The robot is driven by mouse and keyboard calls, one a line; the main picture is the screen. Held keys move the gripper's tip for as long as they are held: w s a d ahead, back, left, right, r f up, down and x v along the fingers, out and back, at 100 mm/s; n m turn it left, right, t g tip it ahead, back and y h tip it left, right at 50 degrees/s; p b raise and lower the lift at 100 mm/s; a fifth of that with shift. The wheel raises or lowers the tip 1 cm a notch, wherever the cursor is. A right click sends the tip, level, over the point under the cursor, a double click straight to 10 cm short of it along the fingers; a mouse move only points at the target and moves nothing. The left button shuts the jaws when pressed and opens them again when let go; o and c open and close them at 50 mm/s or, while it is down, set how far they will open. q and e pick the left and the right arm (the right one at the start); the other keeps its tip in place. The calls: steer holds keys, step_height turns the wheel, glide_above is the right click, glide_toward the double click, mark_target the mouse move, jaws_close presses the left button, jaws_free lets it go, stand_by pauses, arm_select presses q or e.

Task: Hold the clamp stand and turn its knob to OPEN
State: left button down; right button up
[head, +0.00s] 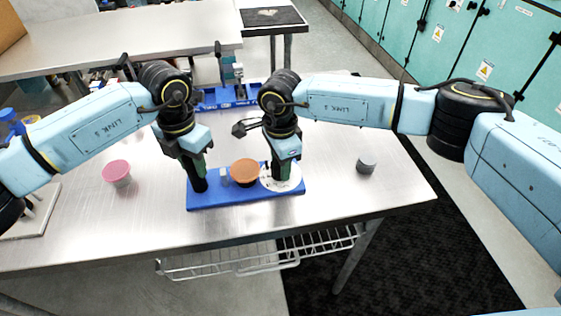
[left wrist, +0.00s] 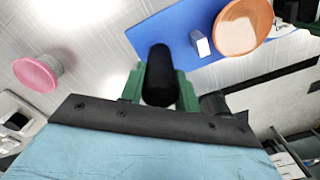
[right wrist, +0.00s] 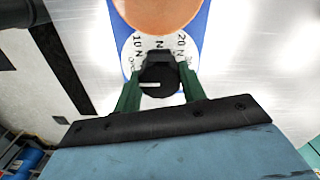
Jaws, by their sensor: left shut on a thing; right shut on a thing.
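The clamp stand has a blue base (head: 230,201) lying on the metal table, with a black upright post (left wrist: 160,75) at its left end. An orange round disc (head: 244,171) is in its middle, beside a small pale block (left wrist: 200,43). At its right end is a white dial (head: 294,183) with a black knob (right wrist: 158,76). My left gripper (head: 196,175) is shut on the post. My right gripper (head: 279,172) is shut on the knob from above. In the right wrist view the dial shows "10 N" and "20 N"; smaller lettering on the left is partly hidden. The knob's white line lies roughly level, left of centre.
A pink-topped cylinder (head: 117,172) stands left of the base, and a dark grey cylinder (head: 366,163) stands to the right. Another blue-based device (head: 227,97) is behind my grippers. The table's front edge is close in front of the stand.

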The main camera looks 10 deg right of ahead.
steer(key=o, duration=0.7)
steer(key=shift+r, duration=0.1)
step_height(320, 180, up, 12)
stand_by(0.4)
arm_select(q)
steer(key=c, duration=0.9)
jaws_free()
steer(key=shift+c, duration=0.2)
